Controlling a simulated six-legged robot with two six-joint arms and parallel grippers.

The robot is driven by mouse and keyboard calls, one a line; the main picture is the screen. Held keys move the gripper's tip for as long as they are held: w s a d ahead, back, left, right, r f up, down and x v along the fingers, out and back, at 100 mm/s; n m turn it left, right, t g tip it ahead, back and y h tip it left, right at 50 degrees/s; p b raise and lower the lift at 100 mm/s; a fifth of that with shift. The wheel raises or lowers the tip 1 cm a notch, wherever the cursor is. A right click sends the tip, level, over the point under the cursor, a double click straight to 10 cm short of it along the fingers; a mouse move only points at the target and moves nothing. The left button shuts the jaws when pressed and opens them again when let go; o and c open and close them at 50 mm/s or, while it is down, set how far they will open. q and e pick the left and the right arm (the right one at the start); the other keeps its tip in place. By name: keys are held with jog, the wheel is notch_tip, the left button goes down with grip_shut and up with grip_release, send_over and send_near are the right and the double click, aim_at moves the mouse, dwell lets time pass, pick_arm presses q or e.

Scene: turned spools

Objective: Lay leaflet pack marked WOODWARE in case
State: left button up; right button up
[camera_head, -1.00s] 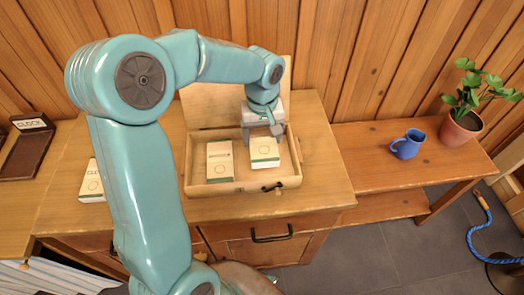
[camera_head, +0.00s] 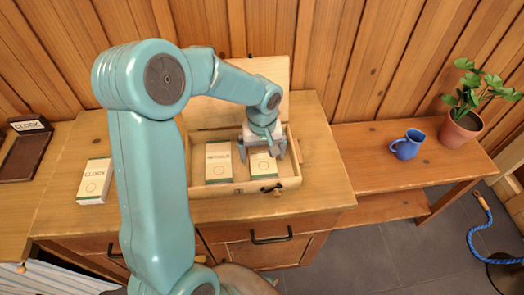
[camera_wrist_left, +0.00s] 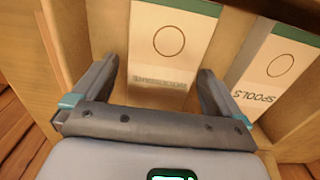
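The open wooden case (camera_head: 238,188) stands on the cabinet top with its lid raised behind. The cream WOODWARE pack (camera_head: 263,168) with a green band lies in its right part; its faint lettering shows in the wrist view (camera_wrist_left: 165,50). My left gripper (camera_head: 264,152) is over this pack. Its fingers (camera_wrist_left: 158,88) are spread on either side with gaps to the pack, holding nothing. A SPOOLS pack (camera_head: 218,165) lies in the left part of the case, also in the wrist view (camera_wrist_left: 275,75). My right gripper is out of view.
A CLOCK pack (camera_head: 94,182) lies on the cabinet top left of my arm. A dark tray labelled CLOCK (camera_head: 22,165) is at far left. A blue jug (camera_head: 407,145) and potted plant (camera_head: 461,130) stand on the lower bench at right.

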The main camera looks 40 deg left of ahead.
aim_at(262, 155)
pick_arm(q)
jog(key=shift+r, duration=0.2)
notch_tip(262, 155, up, 12)
jog(key=p, duration=0.1)
dwell(0.3)
jog(key=shift+s+d, duration=0.1)
jog(key=shift+s, duration=0.05)
dwell(0.5)
